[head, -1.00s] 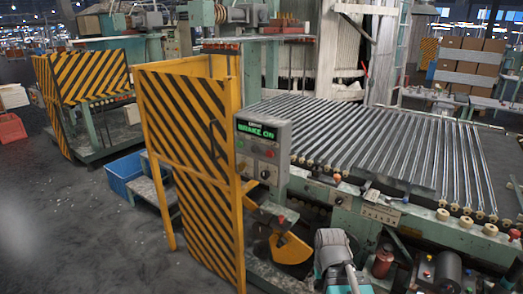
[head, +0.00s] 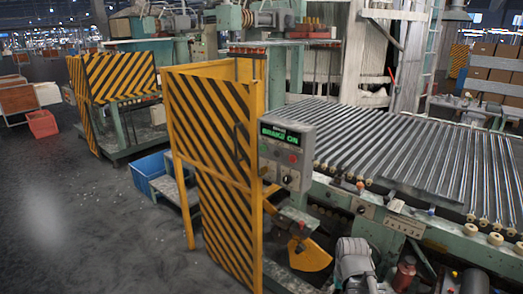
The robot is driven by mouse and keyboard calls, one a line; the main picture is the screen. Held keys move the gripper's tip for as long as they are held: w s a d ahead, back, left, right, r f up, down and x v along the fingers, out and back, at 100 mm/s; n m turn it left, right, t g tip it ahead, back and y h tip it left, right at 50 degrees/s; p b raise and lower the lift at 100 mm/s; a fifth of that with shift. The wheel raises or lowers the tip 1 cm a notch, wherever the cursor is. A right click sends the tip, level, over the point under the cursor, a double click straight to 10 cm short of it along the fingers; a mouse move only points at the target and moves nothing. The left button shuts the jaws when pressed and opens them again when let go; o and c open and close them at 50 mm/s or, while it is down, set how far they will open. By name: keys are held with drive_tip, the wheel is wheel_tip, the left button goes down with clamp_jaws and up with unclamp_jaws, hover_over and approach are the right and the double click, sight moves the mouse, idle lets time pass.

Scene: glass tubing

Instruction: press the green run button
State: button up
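A grey control box (head: 277,158) is mounted at the right edge of a yellow and black striped guard, right of centre in the head view. Its display (head: 281,138) shows green letters that read "BRAKE ON". A red button (head: 293,159) is on the box's face below the display. A dark round knob (head: 287,179) is lower down. The other controls are too small to tell which is the green run button. My gripper is not in view.
The striped guard (head: 215,110) stands upright left of the box. A roller bed with long metal rods (head: 400,150) extends right. An orange guard piece (head: 310,256) is below the box.

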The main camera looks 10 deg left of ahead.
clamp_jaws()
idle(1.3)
